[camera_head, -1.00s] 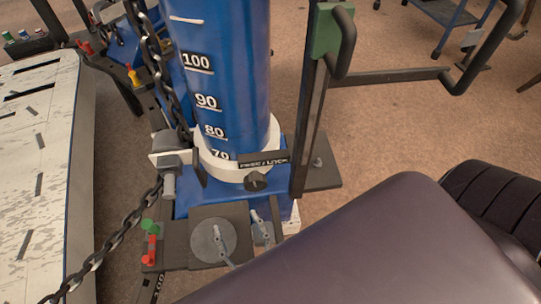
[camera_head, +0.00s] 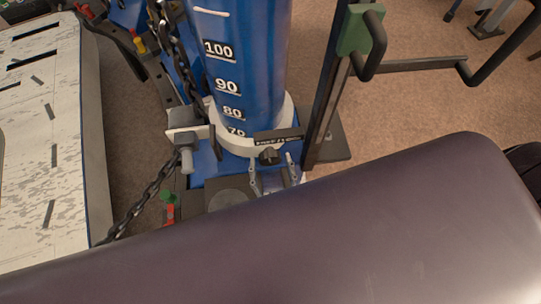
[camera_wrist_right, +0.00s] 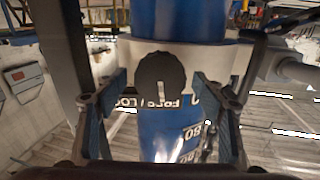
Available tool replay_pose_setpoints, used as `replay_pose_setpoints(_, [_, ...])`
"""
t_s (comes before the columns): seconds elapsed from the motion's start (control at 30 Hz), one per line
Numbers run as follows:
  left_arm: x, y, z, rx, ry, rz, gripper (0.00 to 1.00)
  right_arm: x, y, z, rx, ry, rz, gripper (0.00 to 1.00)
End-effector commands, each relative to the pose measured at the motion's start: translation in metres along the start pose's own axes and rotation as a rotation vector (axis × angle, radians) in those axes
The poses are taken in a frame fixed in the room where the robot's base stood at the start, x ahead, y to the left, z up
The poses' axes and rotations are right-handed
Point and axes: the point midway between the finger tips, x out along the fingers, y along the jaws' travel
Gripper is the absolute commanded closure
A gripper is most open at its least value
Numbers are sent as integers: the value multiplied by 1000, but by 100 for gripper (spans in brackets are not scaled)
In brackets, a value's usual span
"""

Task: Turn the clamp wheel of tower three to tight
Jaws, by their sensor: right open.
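The clamp wheel (camera_head: 268,156) is a small black knob on the white collar of a blue column with printed numbers. In the right wrist view, the wheel (camera_wrist_right: 160,72) shows a pale mark on its face. A black label plate (camera_head: 279,135) reading FREE / LOCK sits beside it. My right gripper (camera_head: 272,163) is open just in front of the wheel. In the right wrist view, its two fingers (camera_wrist_right: 159,95) stand on either side of the wheel with gaps showing; I see no contact. My left gripper is not in view.
A grey clamp block (camera_head: 185,135) with a hanging chain (camera_head: 150,195) is left of the column. A dark upright post (camera_head: 327,110) with a green block (camera_head: 356,30) and bent handles rises to the right. A worn white slotted bench (camera_head: 50,130) is at left.

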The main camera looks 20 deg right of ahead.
Motion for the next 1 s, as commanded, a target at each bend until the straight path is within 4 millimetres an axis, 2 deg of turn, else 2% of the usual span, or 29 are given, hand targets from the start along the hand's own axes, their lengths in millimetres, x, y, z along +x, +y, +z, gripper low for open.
replay_pose_setpoints(0.13, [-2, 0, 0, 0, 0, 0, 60, 13, 0, -1, -1, 1, -1, 37])
replay_pose_setpoints(0.43, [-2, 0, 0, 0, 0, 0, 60, 16, 0, 0, -1, 0, 0, 37])
replay_pose_setpoints(0.83, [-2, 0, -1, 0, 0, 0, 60, 16, 0, 0, 0, 0, 0, 79])
replay_pose_setpoints(1.0, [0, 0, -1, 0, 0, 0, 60, 16, 0, 0, 56, 0, 0, 79])
